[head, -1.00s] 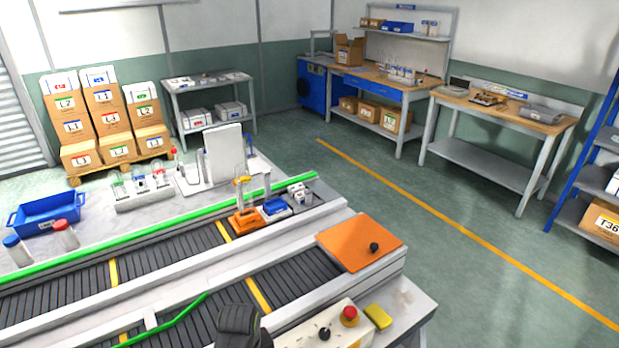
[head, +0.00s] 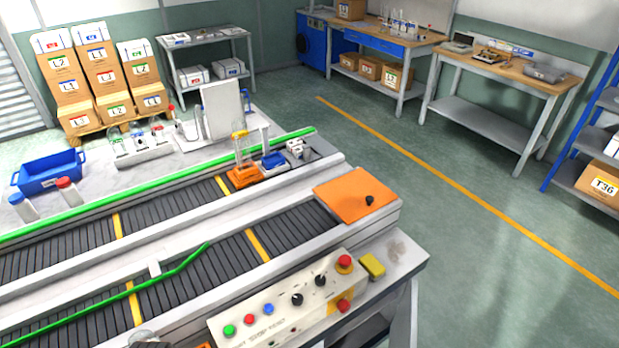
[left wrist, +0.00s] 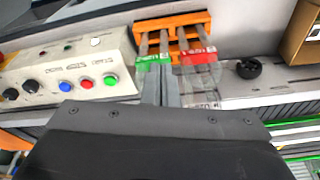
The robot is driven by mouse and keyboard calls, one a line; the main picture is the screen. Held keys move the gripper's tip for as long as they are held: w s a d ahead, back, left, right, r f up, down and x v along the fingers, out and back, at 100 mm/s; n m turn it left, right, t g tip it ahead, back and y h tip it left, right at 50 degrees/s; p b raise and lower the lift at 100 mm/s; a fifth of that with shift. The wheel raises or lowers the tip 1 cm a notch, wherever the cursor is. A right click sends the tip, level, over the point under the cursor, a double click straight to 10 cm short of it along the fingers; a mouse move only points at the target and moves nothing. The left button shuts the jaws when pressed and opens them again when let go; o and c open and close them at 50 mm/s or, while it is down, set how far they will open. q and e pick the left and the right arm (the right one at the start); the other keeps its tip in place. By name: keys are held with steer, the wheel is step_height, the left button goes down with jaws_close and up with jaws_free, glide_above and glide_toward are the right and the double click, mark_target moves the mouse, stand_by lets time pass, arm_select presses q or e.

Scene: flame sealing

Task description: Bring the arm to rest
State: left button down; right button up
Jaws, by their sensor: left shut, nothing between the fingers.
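My left gripper (left wrist: 161,92) shows in the left wrist view. Its two grey fingers are shut together with nothing between them. Beyond the fingertips is an orange rack (left wrist: 172,27) with clear tubes bearing a green label (left wrist: 153,60) and a red label (left wrist: 198,58). The fingers overlap the tubes in the picture; I cannot tell whether they touch. In the head view, only a small grey and dark shape at the bottom edge may be part of my arm. My right gripper is in neither view.
A control box (head: 285,300) with buttons and knobs stands at the front, beside the conveyor (head: 190,215). It also shows in the left wrist view (left wrist: 70,70). An orange plate (head: 355,193) covers the conveyor end. A blue bin (head: 48,172) stands at left. The floor at right is clear.

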arm_select(q)
steer(key=s+a+r+m+t, duration=0.1)
steer(key=s+a+r+m, duration=0.25)
steer(key=s+r, duration=0.4)
step_height(320, 180, down, 36)
steer(key=s+a+r+g+b, duration=0.1)
steer(key=s+a+b, duration=0.1)
steer(key=b, duration=0.6)
steer(key=s+d+f+b, duration=0.1)
steer(key=s+f+b, duration=0.2)
steer(key=s+f, duration=0.4)
steer(key=s+f+g+b, duration=0.1)
steer(key=s+f+b, duration=0.2)
steer(key=s+f, duration=0.4)
step_height(320, 180, down, 7)
steer(key=shift+s+d+f, duration=0.1)
steer(key=shift+s+d, duration=0.25)
steer(key=shift+s, duration=0.05)
